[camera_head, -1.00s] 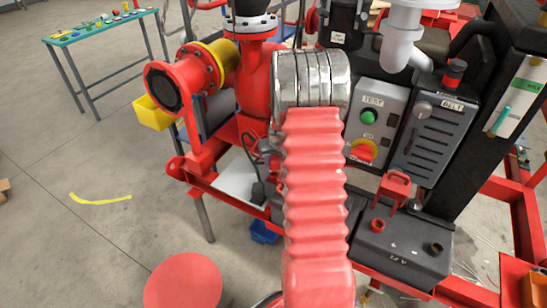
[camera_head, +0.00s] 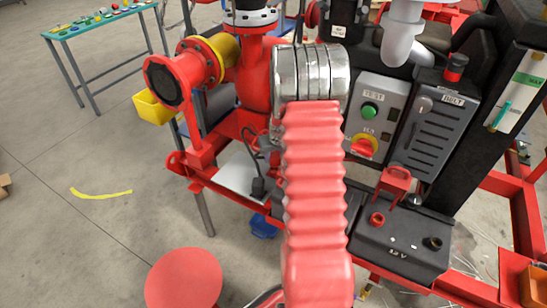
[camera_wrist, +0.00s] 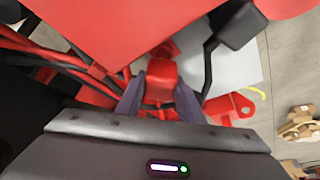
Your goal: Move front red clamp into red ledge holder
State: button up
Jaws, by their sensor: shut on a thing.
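My gripper (camera_wrist: 160,95) is shut on a red block-like piece in the wrist view, which looks like the red clamp (camera_wrist: 160,82). Its dark fingers stand on both sides of it. In the head view my arm hides the gripper and the held piece. A red bracket-like piece (camera_head: 395,180) stands at the back edge of the black 12 V battery (camera_head: 400,250), near a red terminal (camera_head: 376,219). I cannot tell whether this bracket is the red ledge holder. In the wrist view a red lug with a hole (camera_wrist: 230,108) lies right of the fingers.
A black clamp-like piece (camera_head: 258,187) with a cable lies by a pale plate (camera_head: 238,176); it also shows in the wrist view (camera_wrist: 236,26). Red cables (camera_wrist: 65,58) run left of my gripper. A control box (camera_head: 378,115) and red frame rails stand close by.

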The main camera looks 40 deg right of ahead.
jog(key=shift+f, duration=1.7)
dwell(1.0)
jog(key=o, duration=1.3)
jog(key=shift+o, duration=0.2)
jog(key=v, duration=1.3)
jog(key=shift+s+a+r, duration=0.15)
jog(key=shift+s+r, duration=0.05)
jog(key=shift+r, duration=0.1)
